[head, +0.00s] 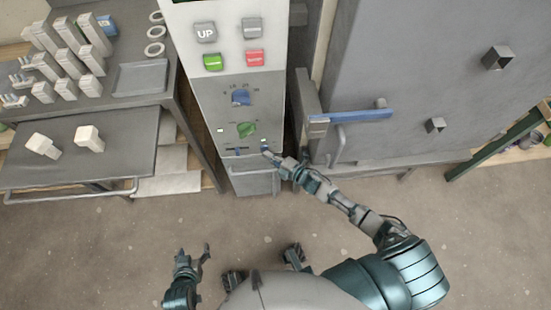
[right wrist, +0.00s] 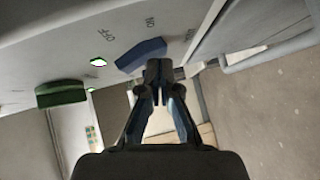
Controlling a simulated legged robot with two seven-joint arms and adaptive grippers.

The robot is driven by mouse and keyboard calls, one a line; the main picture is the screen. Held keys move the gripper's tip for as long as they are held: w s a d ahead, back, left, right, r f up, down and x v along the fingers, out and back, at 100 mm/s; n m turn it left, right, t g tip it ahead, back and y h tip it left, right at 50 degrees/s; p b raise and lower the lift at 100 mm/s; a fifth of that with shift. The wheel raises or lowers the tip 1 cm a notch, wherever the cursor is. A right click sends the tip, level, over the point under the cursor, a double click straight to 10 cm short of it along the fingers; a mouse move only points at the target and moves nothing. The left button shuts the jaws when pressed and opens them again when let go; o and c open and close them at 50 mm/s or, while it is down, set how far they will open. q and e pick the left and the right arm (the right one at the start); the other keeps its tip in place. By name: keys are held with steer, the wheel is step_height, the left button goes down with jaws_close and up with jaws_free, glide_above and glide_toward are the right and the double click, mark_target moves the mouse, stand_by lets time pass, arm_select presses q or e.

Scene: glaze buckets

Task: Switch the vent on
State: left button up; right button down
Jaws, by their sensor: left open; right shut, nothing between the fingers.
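In the right wrist view a blue switch (right wrist: 141,55) sits on the panel between marks that read OFF and ON. My right gripper (right wrist: 158,70) is shut and empty, its fingertips at the right end of this switch. I cannot tell whether they touch. In the head view the right gripper (head: 271,154) is at the lower right of the grey control panel (head: 215,100), largely covering the switch. A small bright lamp (right wrist: 98,62) is beside the OFF mark. My left gripper (head: 193,258) is open and empty, low over the floor, away from the panel.
A green knob (head: 246,129) and a blue knob (head: 240,98) are higher on the panel. Green (head: 212,62) and red (head: 254,58) buttons are above. A large grey door with a blue handle (head: 365,115) stands right; a bench (head: 130,110) with blocks stands left.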

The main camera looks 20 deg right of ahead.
steer(key=v, duration=1.1)
steer(key=shift+s+d, duration=0.3)
steer(key=shift+d, duration=0.05)
steer(key=shift+f, duration=0.15)
arm_select(q)
steer(key=shift+d, duration=0.2)
arm_select(e)
steer(key=shift+d, duration=0.25)
steer(key=shift+f, duration=0.1)
